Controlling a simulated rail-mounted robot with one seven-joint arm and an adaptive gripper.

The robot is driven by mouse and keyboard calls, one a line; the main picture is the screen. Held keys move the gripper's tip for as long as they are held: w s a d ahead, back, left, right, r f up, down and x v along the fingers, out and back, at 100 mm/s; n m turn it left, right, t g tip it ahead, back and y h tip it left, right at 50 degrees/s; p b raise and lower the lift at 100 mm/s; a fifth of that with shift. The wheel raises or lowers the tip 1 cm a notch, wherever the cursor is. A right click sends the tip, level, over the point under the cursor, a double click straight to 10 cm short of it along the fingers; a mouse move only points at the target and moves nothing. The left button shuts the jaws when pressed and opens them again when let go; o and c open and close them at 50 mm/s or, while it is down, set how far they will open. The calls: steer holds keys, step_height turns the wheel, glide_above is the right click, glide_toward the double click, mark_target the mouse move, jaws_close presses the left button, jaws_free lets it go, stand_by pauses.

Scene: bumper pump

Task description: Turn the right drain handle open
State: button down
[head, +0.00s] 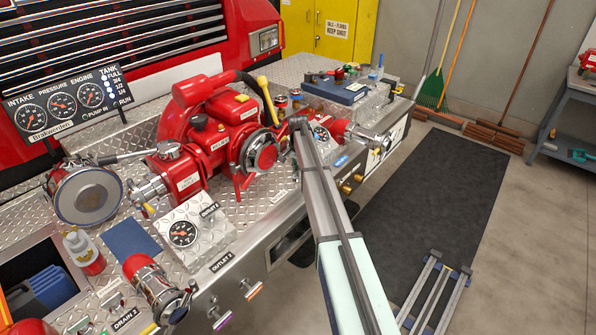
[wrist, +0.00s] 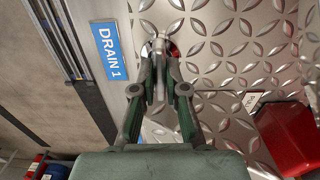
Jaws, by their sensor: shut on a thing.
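My gripper (wrist: 160,48) points down at the diamond-plate deck beside the blue DRAIN 1 label (wrist: 108,52). Its fingers are closed together on the right drain handle, which they mostly hide. A bit of red (wrist: 174,49) shows just right of the fingertips in the wrist view. In the head view my gripper (head: 298,124) is small, at the far end of my arm, between the red pump and a gauge. The handle cannot be made out there, and its angle cannot be told.
The red pump (head: 210,140) with its round chrome fitting stands close left of my gripper. A pressure gauge (head: 321,133) and a red-and-chrome outlet (head: 345,132) are close right. A blue case (head: 342,91) lies behind.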

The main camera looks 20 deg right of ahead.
steer(key=shift+f+n, duration=0.15)
steer(key=shift+n, duration=0.15)
steer(key=n+b, duration=0.1)
steer(key=n, duration=0.2)
steer(key=shift+n+b, duration=0.3)
steer(key=shift+n, duration=0.1)
steer(key=n+b, duration=0.1)
steer(key=n, duration=0.3)
steer(key=shift+s+n, duration=0.1)
steer(key=shift+n, duration=0.2)
steer(key=n, duration=0.4)
steer(key=shift+b, duration=0.35)
steer(key=n, duration=0.4)
steer(key=shift+n, duration=0.3)
steer(key=c, duration=1.2)
jaws_free()
